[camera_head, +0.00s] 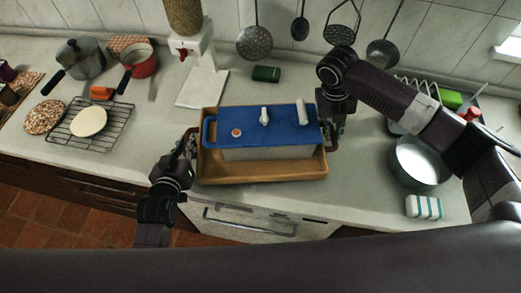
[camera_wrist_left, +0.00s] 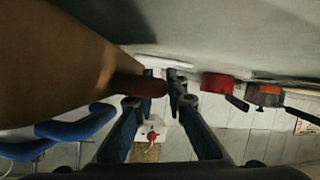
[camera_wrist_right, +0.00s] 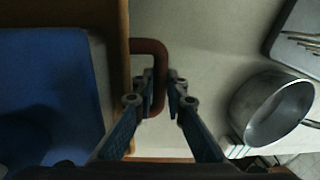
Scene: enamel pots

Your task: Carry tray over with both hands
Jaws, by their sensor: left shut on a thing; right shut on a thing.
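The brown tray (camera_head: 262,176) is at the middle of the counter near its front edge; I cannot tell if it touches the counter. It carries a pale box with a blue top (camera_head: 280,118). My left gripper (camera_head: 190,140) is shut on the tray's left handle, a reddish-brown bar that shows in the left wrist view (camera_wrist_left: 150,86). My right gripper (camera_head: 336,130) is shut on the right handle, which shows between the fingers in the right wrist view (camera_wrist_right: 153,46). The fingers partly hide both handles in the head view.
Left of the tray are a cooling rack (camera_head: 112,127), a red pan (camera_head: 140,62) and a grey pot (camera_head: 82,60). A white dispenser (camera_head: 192,45) stands behind it. At right are a metal pot (camera_head: 420,163) and a striped block (camera_head: 424,207). Utensils hang at the back.

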